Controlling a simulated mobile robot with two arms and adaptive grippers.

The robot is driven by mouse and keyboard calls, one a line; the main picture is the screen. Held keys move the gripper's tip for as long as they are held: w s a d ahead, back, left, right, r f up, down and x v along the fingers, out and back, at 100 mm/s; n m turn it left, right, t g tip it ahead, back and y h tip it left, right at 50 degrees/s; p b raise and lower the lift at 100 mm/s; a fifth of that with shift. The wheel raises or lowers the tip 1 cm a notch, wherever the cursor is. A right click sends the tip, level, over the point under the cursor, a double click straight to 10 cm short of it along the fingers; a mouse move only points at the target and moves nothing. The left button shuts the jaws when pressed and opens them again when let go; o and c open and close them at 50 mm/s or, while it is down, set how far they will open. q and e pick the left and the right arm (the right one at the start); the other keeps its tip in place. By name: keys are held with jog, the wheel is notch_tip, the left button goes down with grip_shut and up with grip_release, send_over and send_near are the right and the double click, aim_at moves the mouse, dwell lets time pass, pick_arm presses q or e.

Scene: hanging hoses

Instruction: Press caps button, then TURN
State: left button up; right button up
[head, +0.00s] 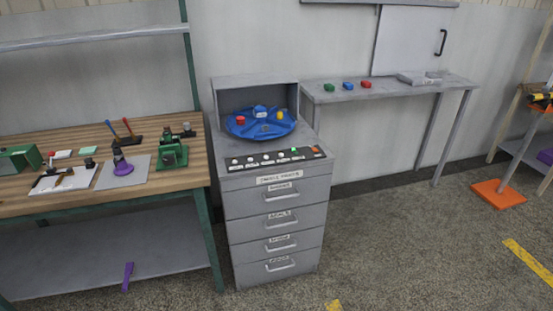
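A grey cabinet (276,225) stands in the middle of the head view. Its sloped top has a dark button panel (272,159) with a row of several white buttons (266,157), a green button (294,150) and an orange-red one (316,149) at the right end. Small labels sit below the buttons, too small to read, so I cannot tell which is caps or TURN. Behind the panel is a blue round turntable (245,131) in an open recess, carrying a red part (240,120), a yellow part (280,115) and a blue part (260,111). Neither gripper is in view.
The cabinet front has several labelled drawers (279,221). A wooden workbench (190,187) with tools and a green vise-like device (173,153) stands left. A grey wall table (400,91) with green, red and blue pieces stands right. The floor before the cabinet looks clear.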

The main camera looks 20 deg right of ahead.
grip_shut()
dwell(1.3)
